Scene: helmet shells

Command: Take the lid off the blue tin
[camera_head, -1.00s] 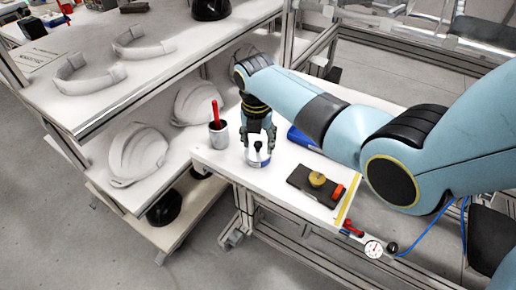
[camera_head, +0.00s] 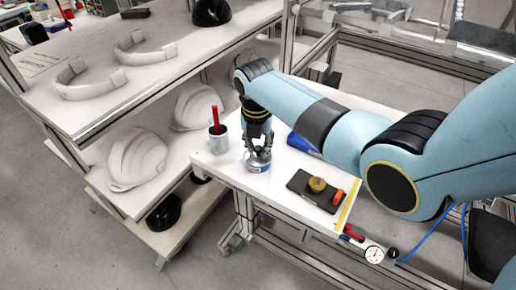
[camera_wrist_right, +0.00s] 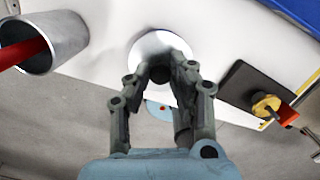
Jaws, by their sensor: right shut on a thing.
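My right gripper (camera_head: 259,152) is directly above the tin, pointing down, shut on the lid's knob. My left gripper is not in view.
A grey cup (camera_head: 218,139) with a red-handled tool stands left of the tin. A dark board (camera_head: 316,191) with a yellow knob lies to the right, and a blue object (camera_head: 303,144) lies behind. Shelves with white helmet shells (camera_head: 137,160) stand at left.

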